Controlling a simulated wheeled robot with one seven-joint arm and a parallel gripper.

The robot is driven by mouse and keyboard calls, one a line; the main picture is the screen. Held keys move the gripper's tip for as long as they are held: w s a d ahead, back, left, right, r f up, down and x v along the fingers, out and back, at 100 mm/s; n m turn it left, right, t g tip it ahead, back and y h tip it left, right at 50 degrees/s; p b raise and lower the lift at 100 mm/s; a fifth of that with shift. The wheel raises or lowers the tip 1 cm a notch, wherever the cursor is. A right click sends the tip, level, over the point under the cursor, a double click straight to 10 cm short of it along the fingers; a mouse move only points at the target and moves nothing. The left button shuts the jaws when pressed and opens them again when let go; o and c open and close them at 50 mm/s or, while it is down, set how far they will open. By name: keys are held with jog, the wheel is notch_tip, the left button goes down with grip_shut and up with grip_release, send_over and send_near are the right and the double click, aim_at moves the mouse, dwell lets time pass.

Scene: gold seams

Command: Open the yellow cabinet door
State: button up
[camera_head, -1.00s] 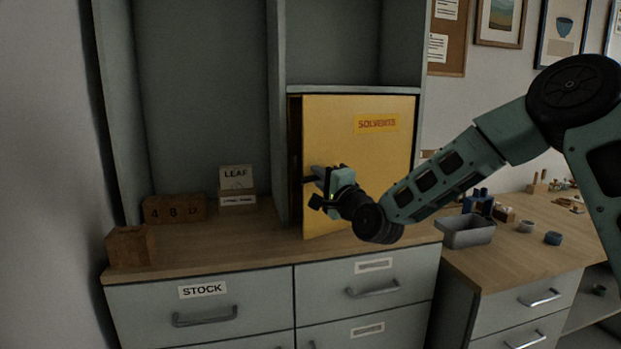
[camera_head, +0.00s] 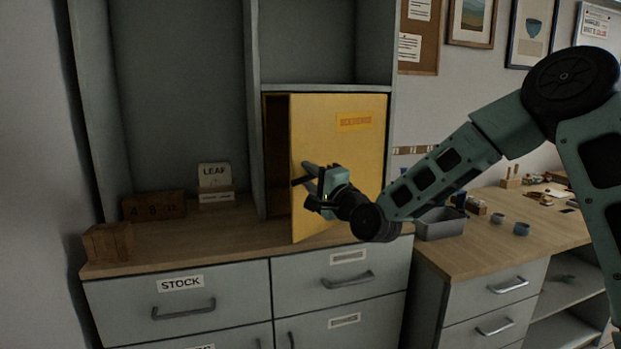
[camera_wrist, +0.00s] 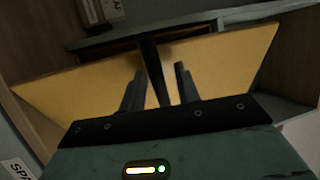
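The yellow cabinet door (camera_head: 340,165) stands ajar, hinged on its right, with a dark gap at its left edge. It bears an orange label. My gripper (camera_head: 310,187) is at the dark handle near the door's left edge. In the wrist view the dark handle bar (camera_wrist: 155,72) runs between the two fingertips of my gripper (camera_wrist: 160,85), with yellow door (camera_wrist: 80,88) visible on both sides of the bar. The fingers look spread around the handle rather than closed on it. Exact contact is hard to see. The cabinet's inside is mostly hidden.
The wooden counter (camera_head: 215,240) lies below the door, with wooden blocks (camera_head: 108,241) and a LEAF card (camera_head: 214,176) to the left. A grey tray (camera_head: 440,223) and small cups stand on the right bench. Drawers with handles are below.

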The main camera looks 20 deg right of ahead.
jog(key=b+v, duration=0.1)
jog(key=v, duration=1.1)
